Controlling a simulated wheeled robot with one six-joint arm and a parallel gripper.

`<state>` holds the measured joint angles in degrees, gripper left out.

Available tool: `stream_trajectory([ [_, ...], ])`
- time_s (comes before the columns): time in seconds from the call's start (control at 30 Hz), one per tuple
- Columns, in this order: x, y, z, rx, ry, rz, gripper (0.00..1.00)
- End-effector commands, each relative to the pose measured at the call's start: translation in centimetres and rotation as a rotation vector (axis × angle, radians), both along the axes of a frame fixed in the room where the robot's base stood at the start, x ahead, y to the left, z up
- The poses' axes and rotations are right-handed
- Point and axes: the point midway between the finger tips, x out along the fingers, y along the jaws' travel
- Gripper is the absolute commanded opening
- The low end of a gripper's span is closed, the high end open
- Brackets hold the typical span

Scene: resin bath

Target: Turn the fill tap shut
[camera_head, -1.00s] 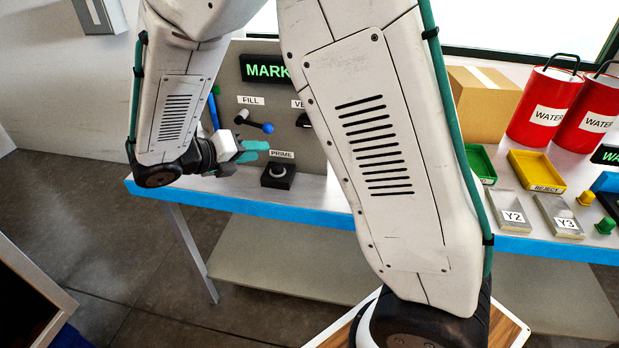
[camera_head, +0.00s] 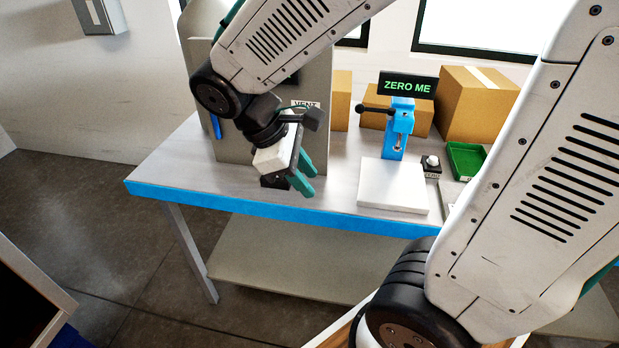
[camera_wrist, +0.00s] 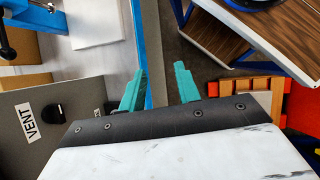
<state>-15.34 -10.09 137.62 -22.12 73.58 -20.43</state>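The wrist view shows part of the same panel (camera_wrist: 85,97) with a VENT label (camera_wrist: 29,121) and a small black knob (camera_wrist: 53,114), but no fill tap. My gripper (camera_head: 308,183) hangs in front of the panel's lower right part, above the bench's front edge. Its two teal fingers stand apart with nothing between them, as the wrist view also shows (camera_wrist: 161,82).
Cardboard boxes (camera_head: 478,108) and a green tray (camera_head: 466,160) are farther right. The bench's blue front edge (camera_head: 180,194) runs below my gripper.

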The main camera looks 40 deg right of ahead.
Motion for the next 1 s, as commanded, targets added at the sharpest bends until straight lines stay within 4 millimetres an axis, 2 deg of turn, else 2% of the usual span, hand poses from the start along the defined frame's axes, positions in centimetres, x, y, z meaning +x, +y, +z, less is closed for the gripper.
stream_trajectory([
  [0.1,-1.1,0.0,0.5,0.037,-0.055,-0.106,0.33],
  [0.3,-2.1,0.3,0.8,0.073,-0.103,-0.207,0.33],
  [0.63,-2.3,0.3,0.8,0.078,-0.112,-0.226,0.33],
  [0.73,-2.3,0.1,0.8,0.078,-0.109,-0.233,0.05],
  [0.77,-2.2,0.0,0.7,0.076,-0.107,-0.239,0.0],
  [0.87,0.1,-0.6,1.6,0.082,-0.14,-0.281,0.0],
  [1.0,6.2,-1.1,4.6,0.09,-0.347,-0.518,0.0],
])
